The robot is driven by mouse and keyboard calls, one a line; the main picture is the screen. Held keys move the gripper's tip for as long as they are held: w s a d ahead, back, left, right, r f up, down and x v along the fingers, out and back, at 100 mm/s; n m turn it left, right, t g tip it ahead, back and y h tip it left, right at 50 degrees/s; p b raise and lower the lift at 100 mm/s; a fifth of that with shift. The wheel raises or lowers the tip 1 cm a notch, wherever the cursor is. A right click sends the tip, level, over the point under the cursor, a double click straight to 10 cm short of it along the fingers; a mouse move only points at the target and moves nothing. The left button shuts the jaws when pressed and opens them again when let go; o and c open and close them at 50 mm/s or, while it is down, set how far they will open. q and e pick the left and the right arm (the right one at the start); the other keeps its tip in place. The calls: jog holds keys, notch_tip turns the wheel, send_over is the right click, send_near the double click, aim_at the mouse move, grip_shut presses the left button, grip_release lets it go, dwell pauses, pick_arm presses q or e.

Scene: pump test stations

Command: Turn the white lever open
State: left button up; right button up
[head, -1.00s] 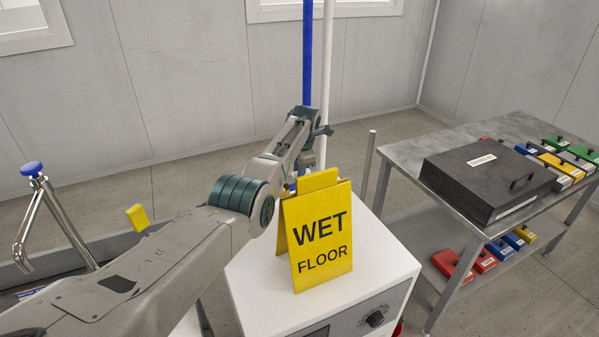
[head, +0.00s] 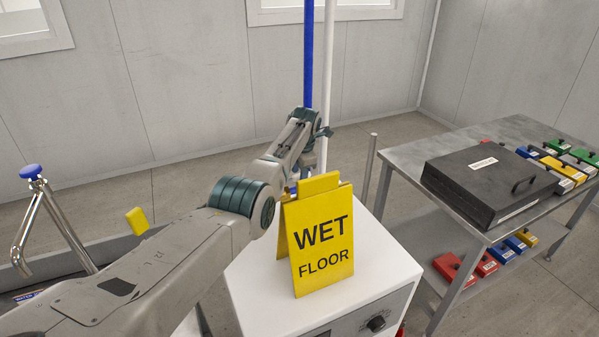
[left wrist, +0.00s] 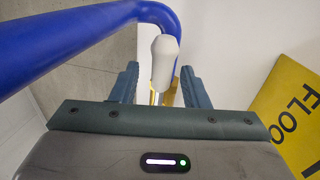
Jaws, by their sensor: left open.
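The white lever (left wrist: 165,60) shows in the left wrist view as a rounded grip standing in front of a blue pipe (left wrist: 70,38). My left gripper (left wrist: 159,72) is open, with one finger on each side of the lever and visible gaps on both sides. I cannot tell whether the lever is fully at finger depth. In the head view, my left gripper (head: 317,138) is behind the yellow sign, by the upright blue pipe (head: 308,60), and the lever is hidden there. My right gripper is not in view.
A yellow wet floor sign (head: 320,240) stands on a white cabinet (head: 375,265), close beside my left arm. A grey metal table (head: 405,170) at right bears a black case (head: 480,185) and several coloured blocks. A chrome pipe with a blue knob (head: 31,171) stands at left.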

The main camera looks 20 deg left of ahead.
pick_arm(q)
jog(key=shift+r, duration=0.1)
notch_tip(320, 180, up, 10)
jog(key=s+d+b, duration=0.1)
jog(key=b, duration=0.1)
jog(key=shift+s+d+r, duration=0.2)
jog(key=shift+s+d, duration=0.05)
jog(key=shift+s, duration=0.05)
